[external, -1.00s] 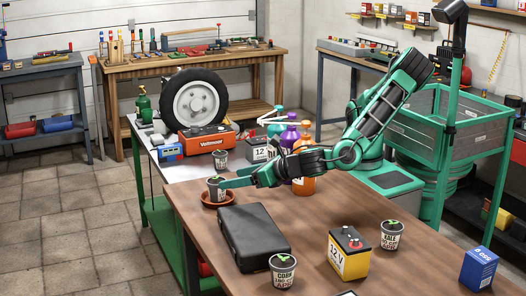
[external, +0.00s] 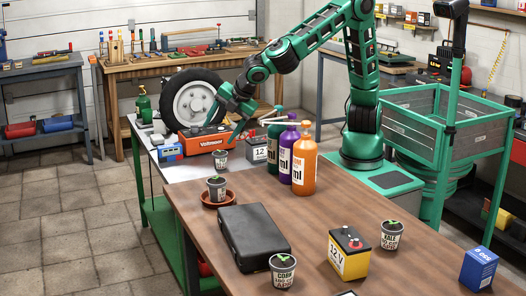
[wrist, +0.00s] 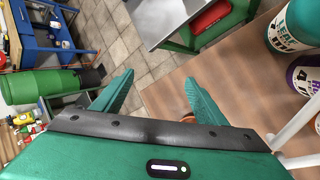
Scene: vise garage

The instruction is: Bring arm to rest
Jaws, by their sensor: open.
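My gripper (external: 223,126) is raised above the white table, over the red Voltmaster box (external: 207,139), in the external view. Its two green fingers (wrist: 160,95) are spread apart with nothing between them in the wrist view. My arm arches up from its base behind the wooden table and bends down to the left. A potted seedling (external: 216,187) stands upright in a terracotta saucer (external: 218,201) at the table's left corner, apart from my gripper.
Teal, purple and orange bottles (external: 304,165) stand on the wooden table (external: 310,235) near my base. A black case (external: 254,238), a yellow battery (external: 349,254) and more potted seedlings stand in front. A tyre (external: 193,97) stands behind my gripper.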

